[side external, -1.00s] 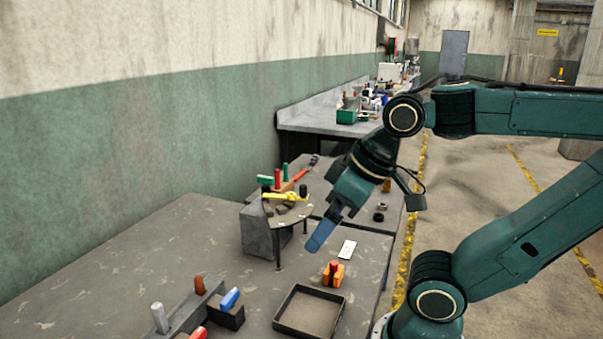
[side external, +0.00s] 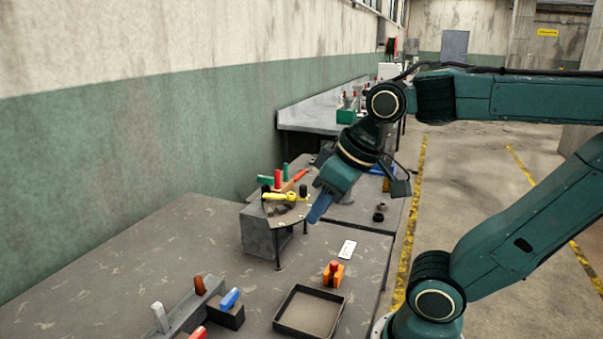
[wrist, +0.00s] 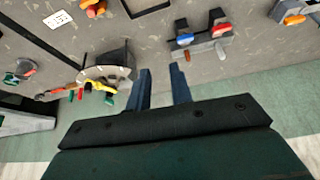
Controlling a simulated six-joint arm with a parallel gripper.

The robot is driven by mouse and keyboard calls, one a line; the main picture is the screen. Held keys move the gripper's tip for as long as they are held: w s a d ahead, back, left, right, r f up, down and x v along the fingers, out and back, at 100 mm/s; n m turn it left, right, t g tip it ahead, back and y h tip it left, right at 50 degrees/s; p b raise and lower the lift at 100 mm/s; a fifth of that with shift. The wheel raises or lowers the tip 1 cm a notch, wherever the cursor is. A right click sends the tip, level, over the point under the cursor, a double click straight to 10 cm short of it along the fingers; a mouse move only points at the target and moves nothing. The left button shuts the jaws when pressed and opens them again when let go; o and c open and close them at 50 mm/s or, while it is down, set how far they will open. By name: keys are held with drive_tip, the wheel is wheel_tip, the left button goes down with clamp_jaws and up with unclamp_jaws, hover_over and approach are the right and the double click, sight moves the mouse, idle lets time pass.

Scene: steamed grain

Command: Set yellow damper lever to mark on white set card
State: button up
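The yellow damper lever (side external: 286,196) lies across a flat tan plate (side external: 292,217) on a grey block stand with dark legs. The lever also shows in the wrist view (wrist: 98,86), left of my fingers. The white set card (side external: 347,249) lies flat on the table, right of the stand; it is also at upper left in the wrist view (wrist: 57,19). Its mark is too small to read. My gripper (side external: 315,217) hangs just right of the plate, apart from the lever. In the wrist view my gripper (wrist: 160,68) has its two blue fingers apart with nothing between them.
Red and green upright pieces (side external: 278,178) stand behind the lever. An orange block with a red top (side external: 333,273) and a black-rimmed tray (side external: 279,322) are in front. A rack with coloured handles (side external: 188,312) is at front left. The table's left part is clear.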

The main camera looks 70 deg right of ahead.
drive_tip(key=w+d, duration=0.1)
drive_tip(key=w+d+r+m, duration=0.1)
drive_tip(key=w, duration=0.1)
drive_tip(key=w+d+r+m, duration=0.1)
drive_tip(key=d, duration=0.1)
drive_tip(key=shift+w+g+h, duration=0.3)
drive_tip(key=shift+w+h, duration=0.1)
clamp_jaws()
drive_tip(key=w+d+f+m+g, duration=0.1)
drive_tip(key=w+d+m, duration=0.2)
drive_tip(key=d, duration=0.9)
drive_tip(key=w+d+m+g+h, duration=0.1)
drive_tip(key=w+d+m, duration=0.2)
drive_tip(key=w+d, duration=0.5)
drive_tip(key=d, duration=0.3)
drive_tip(key=shift+d+f+m+h, duration=0.3)
drive_tip(key=shift+d+f+m, duration=0.05)
drive_tip(key=shift+m, duration=0.05)
